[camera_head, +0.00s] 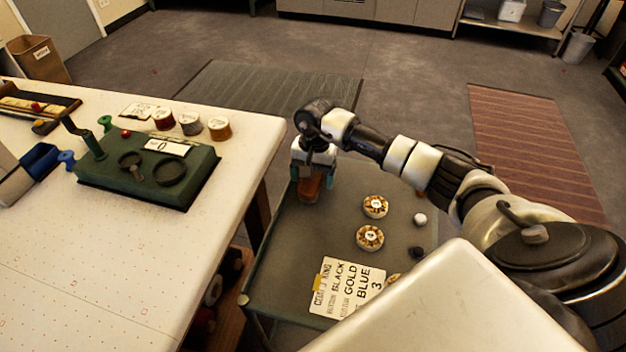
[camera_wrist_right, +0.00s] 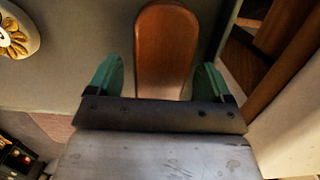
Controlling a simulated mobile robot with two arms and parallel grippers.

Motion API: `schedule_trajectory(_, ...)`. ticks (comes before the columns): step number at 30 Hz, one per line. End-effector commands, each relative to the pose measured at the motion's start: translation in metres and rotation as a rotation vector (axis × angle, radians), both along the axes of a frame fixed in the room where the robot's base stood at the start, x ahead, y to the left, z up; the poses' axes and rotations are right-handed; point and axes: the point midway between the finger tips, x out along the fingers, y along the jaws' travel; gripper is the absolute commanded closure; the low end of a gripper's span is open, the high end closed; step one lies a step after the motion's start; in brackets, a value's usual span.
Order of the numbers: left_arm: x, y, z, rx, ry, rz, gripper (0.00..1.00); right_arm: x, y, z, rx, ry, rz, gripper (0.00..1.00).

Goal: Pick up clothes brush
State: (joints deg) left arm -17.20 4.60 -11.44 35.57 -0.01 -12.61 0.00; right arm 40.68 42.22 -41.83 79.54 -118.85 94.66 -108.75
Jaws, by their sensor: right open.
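The clothes brush (camera_head: 309,190) has a brown wooden back and lies on the dark grey side table, near its far left part. My right gripper (camera_head: 311,178) is directly over it, pointing down, and partly hides it. In the right wrist view the brush (camera_wrist_right: 166,45) shows as a smooth, rounded wooden shape between the two green fingertips. The right gripper (camera_wrist_right: 160,78) is open, with one finger on each side of the brush and a gap on both sides. I cannot tell how high the fingers are above the table. My left gripper is not in view.
The dark side table (camera_head: 290,262) also holds two round gold-and-white rosettes (camera_head: 375,206) (camera_head: 370,238), a white ball (camera_head: 420,219), a dark ball (camera_head: 416,253) and a lettered card (camera_head: 345,288). A white worktable (camera_head: 90,260) with a green device (camera_head: 150,170) stands close on the left.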

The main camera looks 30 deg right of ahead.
Motion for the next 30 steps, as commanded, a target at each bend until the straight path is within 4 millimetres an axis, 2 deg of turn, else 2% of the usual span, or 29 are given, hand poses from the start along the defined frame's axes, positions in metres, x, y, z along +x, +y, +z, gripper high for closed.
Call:
schedule_trajectory(18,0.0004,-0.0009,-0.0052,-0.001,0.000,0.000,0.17,0.0000,0.0000,-0.0024,0.000,0.000,0.000,0.21)
schedule_trajectory(28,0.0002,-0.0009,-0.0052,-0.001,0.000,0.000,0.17,-0.0001,-0.0001,-0.0025,0.000,0.000,0.000,0.71)
schedule_trajectory(30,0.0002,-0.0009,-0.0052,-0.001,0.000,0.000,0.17,0.0000,0.0000,-0.0023,0.000,0.000,0.000,0.75)
